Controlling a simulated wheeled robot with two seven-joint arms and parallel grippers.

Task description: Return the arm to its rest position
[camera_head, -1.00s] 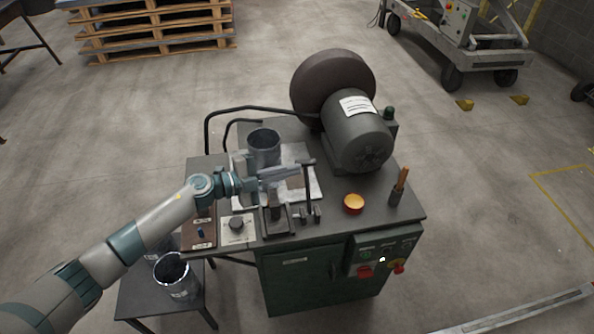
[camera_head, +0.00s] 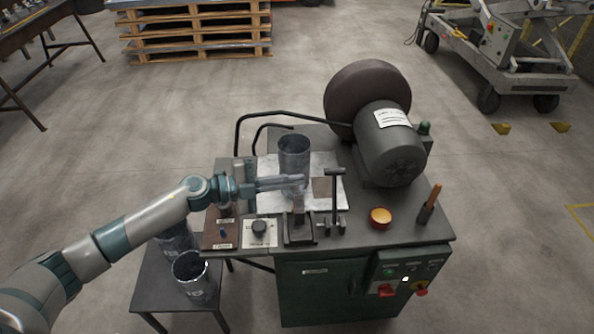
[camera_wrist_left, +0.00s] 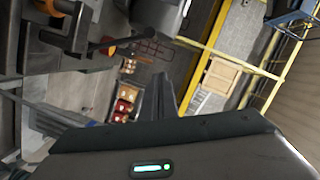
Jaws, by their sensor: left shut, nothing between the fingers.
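My left arm comes in from the left in the head view. Its gripper (camera_head: 301,183) is over the machine bench, shut and empty, in front of a grey metal duct cylinder (camera_head: 294,156) that stands upright on a pale plate (camera_head: 327,194). I cannot tell whether the fingers are clear of the small clamp (camera_head: 299,226) below them. In the left wrist view the shut fingers (camera_wrist_left: 163,88) point away from the camera. My right gripper is not in view.
The bench carries a dark motor (camera_head: 390,150), an orange button (camera_head: 380,217), a T-handle (camera_head: 335,196) and a black bent rail (camera_head: 240,135). A low side table (camera_head: 160,290) holds metal cylinders (camera_head: 192,275). Open floor surrounds the bench.

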